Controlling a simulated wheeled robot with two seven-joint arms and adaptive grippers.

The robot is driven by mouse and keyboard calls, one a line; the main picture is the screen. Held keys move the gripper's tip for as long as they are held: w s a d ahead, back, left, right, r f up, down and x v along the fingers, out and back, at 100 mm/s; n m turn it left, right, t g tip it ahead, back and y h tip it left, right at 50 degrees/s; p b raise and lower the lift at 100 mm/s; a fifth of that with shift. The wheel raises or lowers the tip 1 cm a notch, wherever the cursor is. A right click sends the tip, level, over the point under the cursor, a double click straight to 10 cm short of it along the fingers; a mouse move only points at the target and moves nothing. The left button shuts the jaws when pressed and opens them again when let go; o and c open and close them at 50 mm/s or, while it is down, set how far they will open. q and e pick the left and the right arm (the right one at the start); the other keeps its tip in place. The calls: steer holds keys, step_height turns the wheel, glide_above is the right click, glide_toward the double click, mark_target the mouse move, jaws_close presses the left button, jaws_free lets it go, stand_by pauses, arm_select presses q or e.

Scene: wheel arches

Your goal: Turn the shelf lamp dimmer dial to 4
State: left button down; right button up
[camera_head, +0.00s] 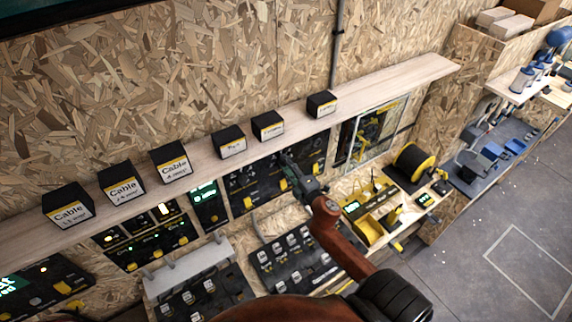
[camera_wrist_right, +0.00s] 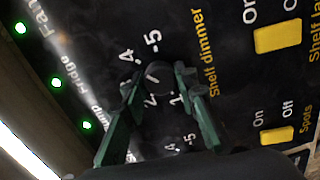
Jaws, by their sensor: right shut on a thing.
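The shelf lamp dimmer dial (camera_wrist_right: 157,78) is a small dark round knob on a black panel, beside the printed words "Shelf dimmer". White numbers ring it; the 4 and 5 are readable at its upper left and top. A pale mark shows on the knob, but I cannot tell exactly which number it points at. My right gripper (camera_wrist_right: 160,73) is shut on the dial, with one green finger on each side. In the head view the right gripper (camera_head: 290,165) reaches the black panel (camera_head: 242,186) below the wooden shelf and hides the dial. My left gripper is not in view.
Yellow rocker switches labelled Shelf lamp (camera_wrist_right: 278,37) and Spots (camera_wrist_right: 277,135) are to the right of the dial. Several black cable boxes stand on the wooden shelf (camera_head: 385,82) above. A switch panel (camera_head: 290,258) and a yellow tray (camera_head: 368,228) lie below.

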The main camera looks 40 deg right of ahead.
steer(key=o, duration=1.2)
steer(key=shift+c, duration=0.2)
steer(key=s+a, duration=0.1)
steer(key=s, duration=1.1)
steer(key=shift+a+r, duration=0.15)
steer(key=shift+a, duration=0.15)
steer(key=shift+w, duration=0.1)
